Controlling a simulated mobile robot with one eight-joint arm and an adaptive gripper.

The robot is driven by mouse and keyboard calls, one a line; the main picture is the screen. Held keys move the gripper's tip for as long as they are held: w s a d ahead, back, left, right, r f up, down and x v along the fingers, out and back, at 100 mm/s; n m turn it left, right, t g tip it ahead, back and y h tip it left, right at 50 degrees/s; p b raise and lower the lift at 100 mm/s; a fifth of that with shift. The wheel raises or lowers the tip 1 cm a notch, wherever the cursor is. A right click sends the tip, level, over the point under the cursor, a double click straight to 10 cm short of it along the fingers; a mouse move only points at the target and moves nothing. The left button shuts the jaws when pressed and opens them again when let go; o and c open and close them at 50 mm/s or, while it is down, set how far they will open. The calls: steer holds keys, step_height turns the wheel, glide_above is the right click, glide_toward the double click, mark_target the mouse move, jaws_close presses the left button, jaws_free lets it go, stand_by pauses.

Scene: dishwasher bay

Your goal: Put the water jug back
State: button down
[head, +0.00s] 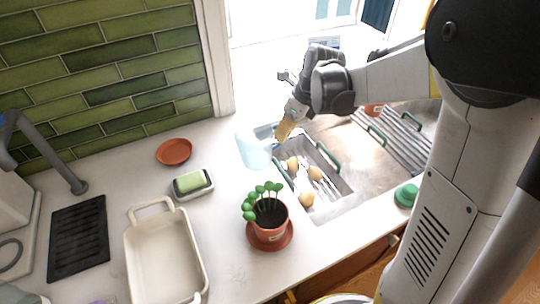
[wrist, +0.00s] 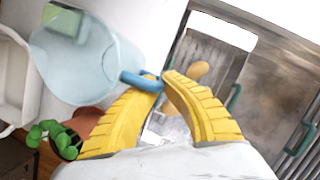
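The water jug (head: 254,150) is pale blue and see-through. In the head view it appears by the left edge of the sunken bay; I cannot tell whether its base touches the counter. In the wrist view the jug (wrist: 88,62) fills the upper left, with its blue handle (wrist: 140,81) toward my fingers. My gripper (head: 284,131) has yellow fingers beside the jug, on its right. In the wrist view the fingertips of my gripper (wrist: 164,83) close around the handle's outer part. The fingers hide some of the handle.
A potted plant (head: 268,216) stands in front of the jug. Left are a sponge dish (head: 193,186), a terracotta saucer (head: 174,151) and a cream baking dish (head: 165,252). The sunken bay (head: 335,193) holds several brown round items. Bare counter lies between saucer and jug.

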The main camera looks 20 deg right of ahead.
mark_target(275, 146)
steer(key=a+f, duration=0.2)
steer(key=a, duration=0.1)
steer(key=shift+w+b, duration=0.1)
steer(key=shift+b, duration=0.2)
step_height(275, 146, down, 4)
steer(key=shift+a+f+b, duration=0.1)
steer(key=shift+b, duration=0.75)
steer(key=c, duration=2)
jaws_free()
steer(key=o, duration=0.4)
